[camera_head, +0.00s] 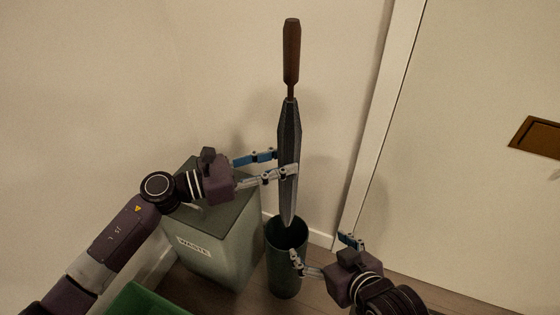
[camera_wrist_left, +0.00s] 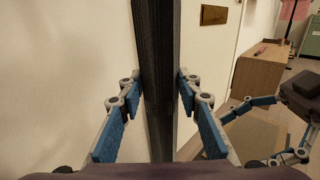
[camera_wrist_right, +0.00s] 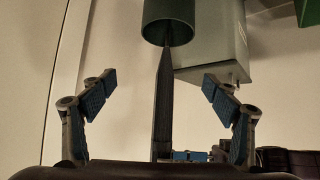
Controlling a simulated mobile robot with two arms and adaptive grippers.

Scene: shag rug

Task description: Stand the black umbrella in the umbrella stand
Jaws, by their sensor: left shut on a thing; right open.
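The black umbrella (camera_head: 289,125), with a brown handle (camera_head: 291,50) on top, hangs nearly upright, tip down. My left gripper (camera_head: 284,164) is shut around its middle; the left wrist view shows a finger on each side of the umbrella (camera_wrist_left: 157,60). The umbrella stand (camera_head: 285,270) is a dark green cylinder on the floor. The umbrella's tip appears at the stand's mouth; I cannot tell whether it is inside or just above. In the right wrist view the tip points at the mouth of the stand (camera_wrist_right: 168,12). My right gripper (camera_head: 322,248) is open and empty, near the stand's right side.
A grey-green waste bin (camera_head: 225,245) with a white label stands close to the left of the stand. A green object (camera_head: 148,302) shows at the bottom edge. The wall is close behind, with a white door (camera_head: 460,180) at right. Wooden floor shows around the stand.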

